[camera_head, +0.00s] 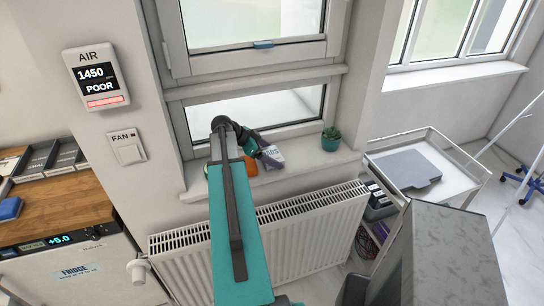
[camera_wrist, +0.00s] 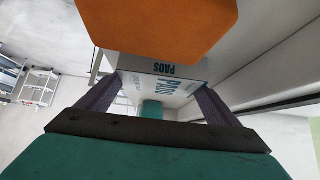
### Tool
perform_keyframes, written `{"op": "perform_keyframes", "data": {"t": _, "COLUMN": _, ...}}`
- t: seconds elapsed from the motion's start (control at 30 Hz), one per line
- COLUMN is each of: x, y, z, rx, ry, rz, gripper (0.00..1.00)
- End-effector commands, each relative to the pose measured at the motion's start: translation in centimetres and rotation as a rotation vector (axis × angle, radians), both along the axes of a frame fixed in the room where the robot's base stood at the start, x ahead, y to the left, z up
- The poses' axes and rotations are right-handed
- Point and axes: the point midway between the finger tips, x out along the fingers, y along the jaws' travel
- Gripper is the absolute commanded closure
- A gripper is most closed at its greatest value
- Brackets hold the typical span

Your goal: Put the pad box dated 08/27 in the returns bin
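A white box printed PADS (camera_wrist: 168,85) sits between the two fingers of my gripper (camera_wrist: 158,105) in the wrist view, one finger against each side. My gripper looks shut on it. In the head view my gripper (camera_head: 262,150) is over the windowsill by the lower window, and the pad box (camera_head: 274,157) shows pale and purple at its tip. I cannot read a date on the box. I cannot tell whether it touches the sill. I cannot make out a returns bin.
A radiator (camera_head: 310,235) is below. A white trolley (camera_head: 455,180) carrying a grey case (camera_head: 403,172) is at right. A wooden counter (camera_head: 60,205) is at left.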

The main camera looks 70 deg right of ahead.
Motion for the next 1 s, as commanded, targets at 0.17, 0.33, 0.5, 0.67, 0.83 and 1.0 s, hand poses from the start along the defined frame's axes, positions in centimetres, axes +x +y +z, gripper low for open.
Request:
{"op": "perform_keyframes", "data": {"t": 0.17, "x": 0.0, "y": 0.0, "z": 0.0, "rx": 0.000, "ry": 0.000, "rz": 0.000, "gripper": 0.40}}
{"op": "perform_keyframes", "data": {"t": 0.33, "x": 0.0, "y": 0.0, "z": 0.0, "rx": -0.001, "ry": 0.000, "rz": -0.001, "gripper": 0.40}}
{"op": "perform_keyframes", "data": {"t": 0.5, "x": 0.0, "y": 0.0, "z": 0.3, "rx": -0.001, "ry": 0.000, "rz": -0.001, "gripper": 0.40}}
{"op": "perform_keyframes", "data": {"t": 0.67, "x": -0.1, "y": 0.0, "z": 0.9, "rx": -0.001, "ry": -0.001, "rz": -0.001, "gripper": 0.40}}
{"op": "perform_keyframes", "data": {"t": 0.83, "x": 0.0, "y": -0.1, "z": 2.1, "rx": -0.002, "ry": -0.001, "rz": -0.001, "gripper": 0.40}}
{"op": "perform_keyframes", "data": {"t": 1.0, "x": 0.0, "y": -0.1, "z": 3.4, "rx": -0.002, "ry": -0.001, "rz": -0.001, "gripper": 0.40}}
